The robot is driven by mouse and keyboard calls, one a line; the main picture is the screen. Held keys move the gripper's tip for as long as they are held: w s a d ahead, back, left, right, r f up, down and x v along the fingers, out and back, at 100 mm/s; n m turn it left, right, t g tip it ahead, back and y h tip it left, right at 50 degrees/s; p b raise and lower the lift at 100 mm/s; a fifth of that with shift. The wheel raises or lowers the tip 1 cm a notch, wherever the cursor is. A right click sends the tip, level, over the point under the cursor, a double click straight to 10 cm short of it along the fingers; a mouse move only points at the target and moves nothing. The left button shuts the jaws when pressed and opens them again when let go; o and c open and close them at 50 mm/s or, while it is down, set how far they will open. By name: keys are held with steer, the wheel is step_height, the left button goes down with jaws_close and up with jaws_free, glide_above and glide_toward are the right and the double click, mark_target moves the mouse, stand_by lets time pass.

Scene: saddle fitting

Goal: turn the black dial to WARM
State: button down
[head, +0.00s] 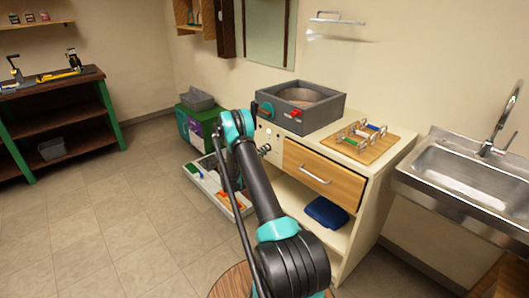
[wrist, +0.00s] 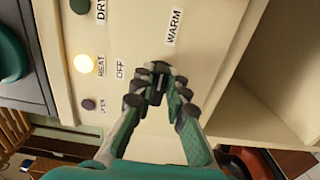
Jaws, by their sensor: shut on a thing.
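The black dial (wrist: 158,70) sits on the cream front panel (wrist: 140,25) in the wrist view. The WARM label (wrist: 175,27) lies above the dial in that picture, and the OFF label (wrist: 119,69) to its left. My gripper (wrist: 159,86) is shut on the dial, with one fingertip on each side. The fingers hide part of the dial, and I cannot tell for sure where its pointer aims. In the head view my gripper (head: 262,149) is at the panel left of the wooden drawer, and I cannot make the dial out there.
A lit yellow lamp (wrist: 85,63) is beside the HEAT label, with a dark lamp (wrist: 88,104) below it. A teal knob (wrist: 10,54) is at the left edge.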

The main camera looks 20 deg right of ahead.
steer(key=shift+s+f, duration=0.1)
steer(key=c, duration=1.5)
jaws_free()
steer(key=shift+c, duration=0.2)
steer(key=shift+a, duration=0.15)
steer(key=v, duration=1.1)
steer(key=shift+a, duration=0.4)
steer(key=shift+s, duration=0.1)
